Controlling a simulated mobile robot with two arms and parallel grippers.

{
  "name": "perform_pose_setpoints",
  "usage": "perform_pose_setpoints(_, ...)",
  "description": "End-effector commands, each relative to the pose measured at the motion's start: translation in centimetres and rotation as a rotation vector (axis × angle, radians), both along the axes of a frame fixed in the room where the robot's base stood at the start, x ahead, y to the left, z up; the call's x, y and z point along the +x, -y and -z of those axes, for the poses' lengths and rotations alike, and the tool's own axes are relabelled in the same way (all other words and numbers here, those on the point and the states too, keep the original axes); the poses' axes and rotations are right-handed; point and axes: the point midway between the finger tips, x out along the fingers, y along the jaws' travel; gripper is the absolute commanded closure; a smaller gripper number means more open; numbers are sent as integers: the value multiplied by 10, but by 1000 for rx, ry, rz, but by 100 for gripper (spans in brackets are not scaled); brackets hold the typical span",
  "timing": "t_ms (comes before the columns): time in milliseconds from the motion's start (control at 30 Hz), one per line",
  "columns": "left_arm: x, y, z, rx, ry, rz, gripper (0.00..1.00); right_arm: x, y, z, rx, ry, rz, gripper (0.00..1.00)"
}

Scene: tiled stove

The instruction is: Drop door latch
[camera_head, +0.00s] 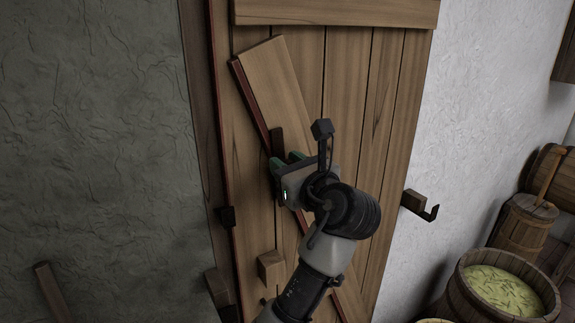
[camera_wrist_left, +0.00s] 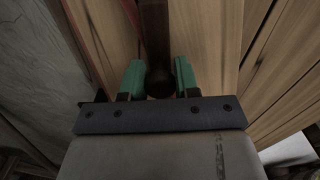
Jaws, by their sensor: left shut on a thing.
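The wooden plank door (camera_head: 345,75) fills the middle of the head view. A dark brown bar, which looks like the latch (camera_head: 277,140), stands upright against the door. My left gripper (camera_head: 285,163) is at its lower part. In the left wrist view the latch (camera_wrist_left: 155,35) runs between the green fingers of my left gripper (camera_wrist_left: 159,76), its rounded end close to the palm. The fingers are shut on it. My wrist hides part of the latch and its pivot cannot be made out. A dark hook (camera_head: 429,213) on a wooden block sticks out of the wall right of the door. My right gripper is not in view.
A diagonal brace (camera_head: 275,75) crosses the door. A small wooden block (camera_head: 271,267) sits on the door below my gripper. A dark bracket (camera_head: 226,216) is at the left door edge. A tub (camera_head: 466,285) and a churn (camera_head: 524,225) stand at the right.

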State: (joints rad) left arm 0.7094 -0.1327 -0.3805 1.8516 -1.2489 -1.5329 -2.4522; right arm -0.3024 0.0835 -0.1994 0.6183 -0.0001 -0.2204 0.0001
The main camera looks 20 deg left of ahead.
Motion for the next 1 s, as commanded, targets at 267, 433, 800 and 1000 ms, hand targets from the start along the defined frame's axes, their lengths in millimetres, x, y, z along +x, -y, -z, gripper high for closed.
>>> perform_pose_setpoints(267, -5, -4, 0, -45, 55, -1, 100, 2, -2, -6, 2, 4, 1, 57)
perform_pose_setpoints(433, -13, -10, 2, -113, 141, 0, 100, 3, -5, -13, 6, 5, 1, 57)
perform_pose_setpoints(800, -30, -24, 13, -279, 355, -2, 100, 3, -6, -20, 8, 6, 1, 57)
perform_pose_setpoints(1000, -35, -28, 18, -342, 436, -1, 100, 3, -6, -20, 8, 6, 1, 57)
